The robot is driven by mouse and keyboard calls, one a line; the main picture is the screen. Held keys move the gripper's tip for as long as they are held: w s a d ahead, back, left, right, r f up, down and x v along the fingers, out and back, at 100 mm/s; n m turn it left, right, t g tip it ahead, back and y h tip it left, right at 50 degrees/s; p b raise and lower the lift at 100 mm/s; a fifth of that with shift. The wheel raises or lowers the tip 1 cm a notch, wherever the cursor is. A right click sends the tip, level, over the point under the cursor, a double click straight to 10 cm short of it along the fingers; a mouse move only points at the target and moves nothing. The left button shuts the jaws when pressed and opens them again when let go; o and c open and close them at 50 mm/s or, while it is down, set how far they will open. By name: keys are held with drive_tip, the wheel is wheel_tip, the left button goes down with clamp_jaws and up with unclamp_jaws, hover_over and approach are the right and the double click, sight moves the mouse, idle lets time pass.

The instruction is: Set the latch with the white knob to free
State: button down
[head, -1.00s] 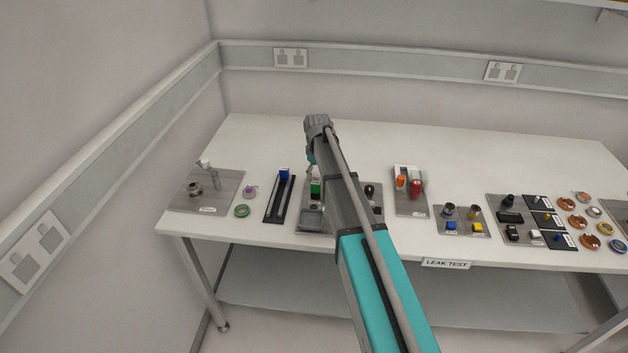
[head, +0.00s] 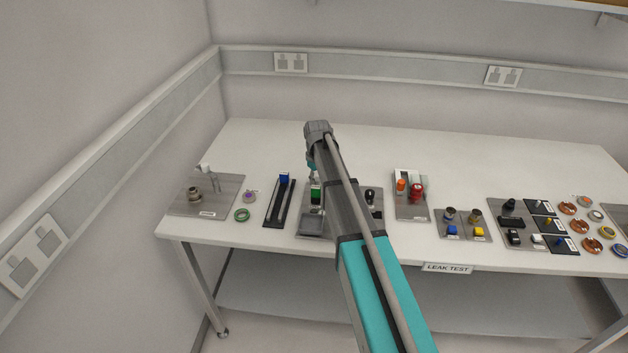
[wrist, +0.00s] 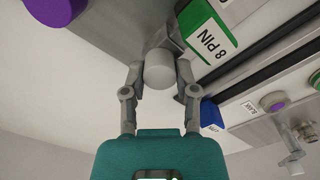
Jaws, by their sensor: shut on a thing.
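The white knob (wrist: 158,76) sits between the two fingers of my gripper (wrist: 160,67) in the wrist view, with a finger against each side. The gripper is shut on it. A grey part of the latch shows behind the knob, beside a steel plate (wrist: 125,25) and a green block marked "8 PIN" (wrist: 205,42). The latch's setting cannot be read.
A black rail with a blue block (head: 284,178) lies left of the plate. A plate with a white-topped post (head: 212,180) is at far left. A board with orange and red parts (head: 409,207) stands right of my arm. The table's back (head: 450,150) is clear.

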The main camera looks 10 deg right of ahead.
drive_tip(key=shift+w+d, duration=0.25)
drive_tip(key=shift+w, duration=0.35)
drive_tip(key=shift+w+d, duration=0.2)
drive_tip(key=shift+w, duration=0.4)
drive_tip(key=shift+c, duration=1.9)
unclamp_jaws()
drive_tip(key=shift+s, duration=0.1)
drive_tip(key=shift+r, duration=0.1)
